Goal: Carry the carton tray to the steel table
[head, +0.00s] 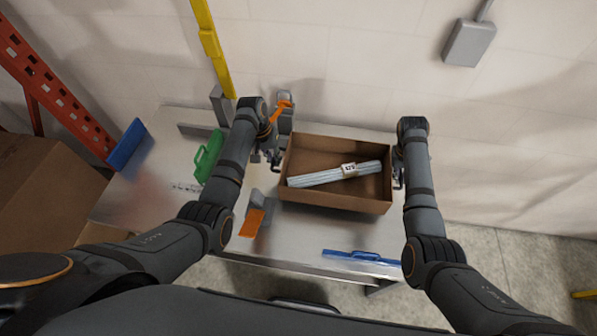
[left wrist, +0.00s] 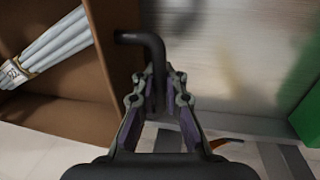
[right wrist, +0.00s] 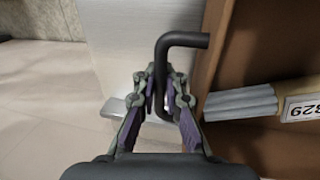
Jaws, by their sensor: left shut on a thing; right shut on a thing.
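The carton tray (head: 320,200) is an open brown box over the steel table (head: 300,226), at its right half in the head view. Pale rods in a bundle with a paper label (head: 349,170) lie inside it. My left gripper (head: 275,160) is at the tray's left side; in the left wrist view its fingers (left wrist: 159,85) are shut on a black bent handle (left wrist: 150,42). My right gripper (head: 398,180) is at the tray's right side; in the right wrist view its fingers (right wrist: 161,85) are shut on the other black handle (right wrist: 183,40). I cannot tell whether the tray touches the table.
On the table are a green holder (head: 207,157), an orange piece (head: 252,222) and a blue bar (head: 360,257) near the front edge. A blue panel (head: 127,144) stands at the left end. A cardboard box (head: 45,195) and red rack (head: 55,95) are left. The wall is behind.

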